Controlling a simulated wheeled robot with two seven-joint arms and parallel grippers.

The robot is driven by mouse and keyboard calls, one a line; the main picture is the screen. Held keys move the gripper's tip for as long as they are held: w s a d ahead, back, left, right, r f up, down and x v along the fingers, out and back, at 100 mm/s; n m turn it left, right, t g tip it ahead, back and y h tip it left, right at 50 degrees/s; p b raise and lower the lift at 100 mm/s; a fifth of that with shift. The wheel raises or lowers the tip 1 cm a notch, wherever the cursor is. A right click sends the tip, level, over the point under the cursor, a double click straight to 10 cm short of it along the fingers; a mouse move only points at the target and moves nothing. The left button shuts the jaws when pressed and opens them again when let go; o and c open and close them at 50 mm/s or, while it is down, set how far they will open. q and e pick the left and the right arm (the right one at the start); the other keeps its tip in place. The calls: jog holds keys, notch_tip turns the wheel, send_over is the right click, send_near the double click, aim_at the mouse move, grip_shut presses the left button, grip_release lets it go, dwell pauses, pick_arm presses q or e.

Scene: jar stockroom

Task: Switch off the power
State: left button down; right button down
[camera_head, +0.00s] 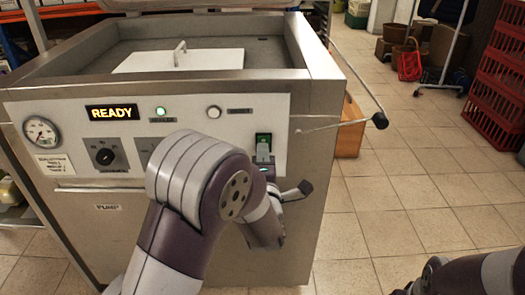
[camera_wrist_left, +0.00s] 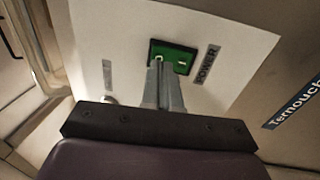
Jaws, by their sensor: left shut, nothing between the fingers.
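The green power switch (camera_head: 263,141) sits in a dark frame at the right of the machine's front panel. In the left wrist view the switch (camera_wrist_left: 173,57) has white marks and a POWER label beside it. My left gripper (camera_head: 263,157) is just below the switch in the head view, partly hidden by my own arm. In the left wrist view its closed fingers (camera_wrist_left: 158,64) overlap the lower part of the switch. They hold nothing; I cannot tell whether they touch it. The READY display (camera_head: 111,113) and a green lamp (camera_head: 161,112) are lit.
The panel also has a gauge (camera_head: 41,131), a black knob (camera_head: 105,157) and an unlit white lamp (camera_head: 214,112). A rod with a black knob (camera_head: 380,120) juts out right of the machine. Red crates (camera_head: 497,85) stand far right. Tiled floor between is open.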

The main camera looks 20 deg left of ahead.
pick_arm(q)
jog(key=shift+w+a+r, duration=0.1)
jog(key=shift+w+a, duration=0.1)
jog(key=shift+w, duration=0.4)
